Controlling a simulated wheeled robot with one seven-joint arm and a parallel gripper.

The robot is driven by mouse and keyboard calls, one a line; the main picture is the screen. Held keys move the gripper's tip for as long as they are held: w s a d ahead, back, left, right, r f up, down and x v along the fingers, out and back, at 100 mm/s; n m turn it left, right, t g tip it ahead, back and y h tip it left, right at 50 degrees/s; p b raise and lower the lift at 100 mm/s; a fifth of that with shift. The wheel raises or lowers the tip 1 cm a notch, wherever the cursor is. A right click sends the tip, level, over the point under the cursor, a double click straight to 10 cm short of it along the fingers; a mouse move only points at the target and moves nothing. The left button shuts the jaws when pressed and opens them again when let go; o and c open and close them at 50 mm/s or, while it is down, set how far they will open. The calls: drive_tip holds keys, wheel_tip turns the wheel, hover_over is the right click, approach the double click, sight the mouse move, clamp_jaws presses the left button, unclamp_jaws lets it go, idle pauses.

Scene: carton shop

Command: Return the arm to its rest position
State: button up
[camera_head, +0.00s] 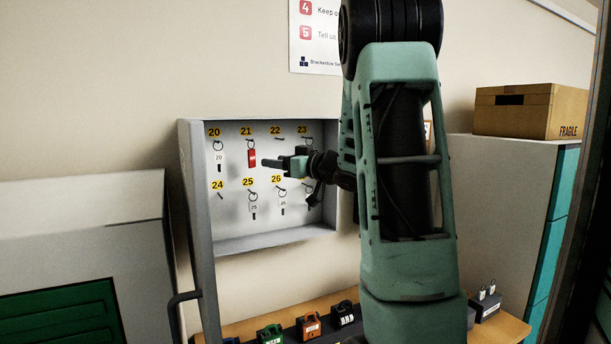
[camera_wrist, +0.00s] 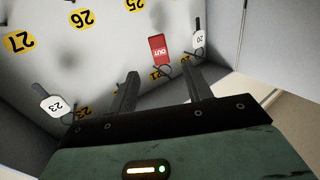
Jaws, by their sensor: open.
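My gripper (camera_head: 272,163) is in front of the open key cabinet (camera_head: 250,240), on the right of a red tag (camera_head: 252,158) hanging at hook 21. The jaws are open with nothing between them. In the wrist view, both fingers of my gripper (camera_wrist: 160,78) are apart and the red tag, marked OUT (camera_wrist: 158,48), hangs beyond them, clear of both. That view shows the cabinet upside down. My arm stretches from the lower middle up and over to the cabinet, hiding part of its right side.
A white tag 20 (camera_head: 218,158) and key tags under 25 (camera_head: 254,208) and 26 (camera_head: 283,205) hang inside. The cabinet door (camera_head: 200,230) stands open at left. Below, a table (camera_head: 240,328) carries coloured padlocks (camera_head: 308,328). A carton (camera_head: 530,110) sits on a cabinet at right.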

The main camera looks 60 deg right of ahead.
drive_tip(key=s+b, duration=0.2)
drive_tip(key=s, duration=0.7)
drive_tip(key=shift+a, duration=0.15)
